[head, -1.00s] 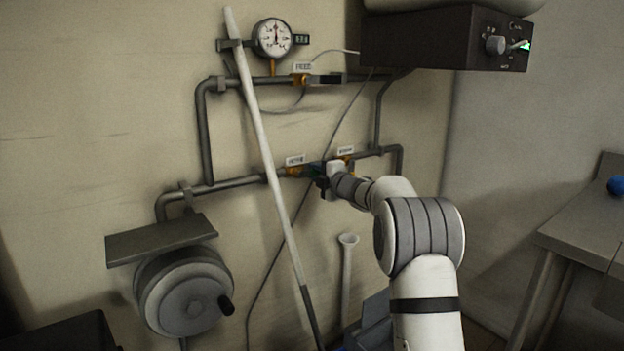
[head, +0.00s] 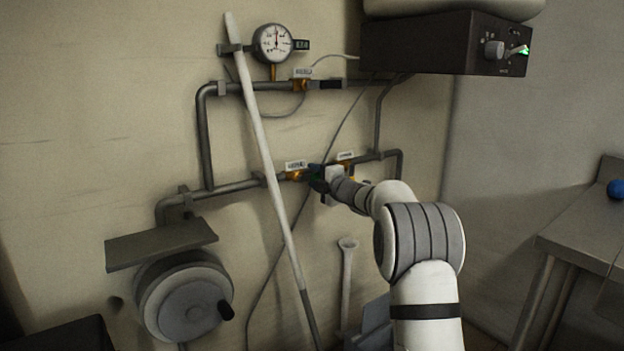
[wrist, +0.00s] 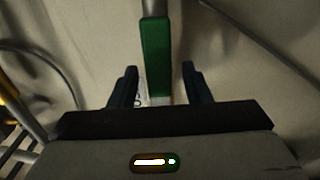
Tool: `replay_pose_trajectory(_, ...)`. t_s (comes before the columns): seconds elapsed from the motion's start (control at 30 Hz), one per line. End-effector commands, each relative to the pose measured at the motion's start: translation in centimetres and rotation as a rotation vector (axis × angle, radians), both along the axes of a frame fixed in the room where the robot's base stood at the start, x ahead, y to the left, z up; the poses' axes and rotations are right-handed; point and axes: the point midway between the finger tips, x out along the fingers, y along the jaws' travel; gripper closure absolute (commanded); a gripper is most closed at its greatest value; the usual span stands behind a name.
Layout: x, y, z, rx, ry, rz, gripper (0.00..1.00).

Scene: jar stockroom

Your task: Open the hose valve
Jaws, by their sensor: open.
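My gripper (head: 320,180) is at the lower wall pipe, beside a brass valve (head: 295,175) with a white label above it. In the wrist view my gripper (wrist: 160,84) is open, with one dark finger on each side of a green lever handle (wrist: 155,60). The lever's end lies between the fingers, with a gap on both sides. A bit of green also shows by the gripper in the head view. A second brass valve (head: 346,164) sits just to the right, partly hidden by my arm. The labels are too small to read, so I cannot tell which valve is the hose valve.
A pale pole (head: 262,140) leans across the pipes left of my gripper. A gauge (head: 274,43) and another valve (head: 302,85) are on the upper pipe. A dark control box (head: 420,42) overhangs at upper right. A hose reel (head: 185,300) is at lower left.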

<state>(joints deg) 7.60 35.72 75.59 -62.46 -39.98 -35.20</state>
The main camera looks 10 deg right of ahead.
Motion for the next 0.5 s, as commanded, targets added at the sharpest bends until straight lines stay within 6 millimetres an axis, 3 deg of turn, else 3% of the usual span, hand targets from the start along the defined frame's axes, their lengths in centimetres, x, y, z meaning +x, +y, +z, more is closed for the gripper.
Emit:
replay_pose_trajectory(0.17,-0.5,-0.3,0.2,0.001,0.000,-0.002,0.56)
replay_pose_trajectory(0.5,-5.2,-2.7,0.2,0.001,0.000,-0.003,0.56)
